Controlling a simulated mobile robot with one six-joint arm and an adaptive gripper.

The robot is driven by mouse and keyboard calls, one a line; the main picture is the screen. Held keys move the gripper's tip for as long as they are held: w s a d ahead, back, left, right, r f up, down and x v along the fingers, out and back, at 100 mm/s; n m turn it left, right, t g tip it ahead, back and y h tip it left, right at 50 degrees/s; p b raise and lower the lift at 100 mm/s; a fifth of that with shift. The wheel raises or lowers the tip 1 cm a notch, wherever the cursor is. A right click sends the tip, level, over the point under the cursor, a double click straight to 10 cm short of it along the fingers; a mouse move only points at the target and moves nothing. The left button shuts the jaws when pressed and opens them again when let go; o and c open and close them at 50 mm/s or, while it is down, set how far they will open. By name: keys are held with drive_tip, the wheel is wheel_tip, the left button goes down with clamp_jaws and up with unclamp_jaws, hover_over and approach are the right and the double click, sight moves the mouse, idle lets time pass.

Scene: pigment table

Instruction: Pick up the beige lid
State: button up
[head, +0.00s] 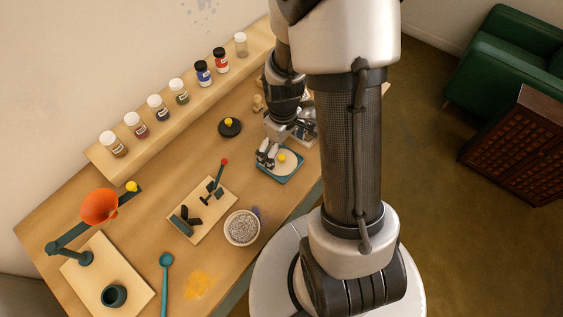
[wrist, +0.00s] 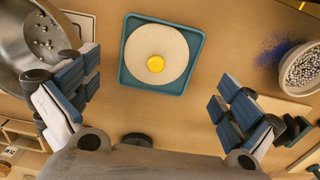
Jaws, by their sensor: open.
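The beige lid (head: 289,164) is a round disc with a yellow knob in its middle. It lies on a square teal tray (head: 277,179) near the table's right edge. In the wrist view the lid (wrist: 171,42) shows whole, with the teal tray (wrist: 126,66) around it. My gripper (head: 266,155) is beside the lid's left side in the head view, apparently above the tray. In the wrist view my gripper (wrist: 158,98) has its fingers wide apart, with nothing between them, and the lid appears beyond them.
A black lid with a yellow knob (head: 230,127) lies left of my gripper. A bowl of grey beads (head: 241,228) and a board with dark pieces (head: 188,230) stand nearer the front. A metal bowl (wrist: 30,40) is close to one finger. Several jars line the back shelf (head: 193,95).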

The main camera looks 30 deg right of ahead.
sight(282, 158)
drive_tip(key=shift+w+d+f+b, duration=0.15)
drive_tip(key=shift+f+b, duration=0.4)
drive_tip(key=shift+f, duration=0.8)
drive_tip(key=shift+w+a+f+b, duration=0.15)
drive_tip(key=shift+f+b, duration=0.4)
drive_tip(key=shift+f, duration=0.8)
drive_tip(key=shift+d, duration=0.1)
drive_tip(key=shift+c, duration=0.2)
drive_tip(key=c, duration=0.9)
drive_tip(key=shift+s, duration=0.25)
drive_tip(key=c, duration=1.4)
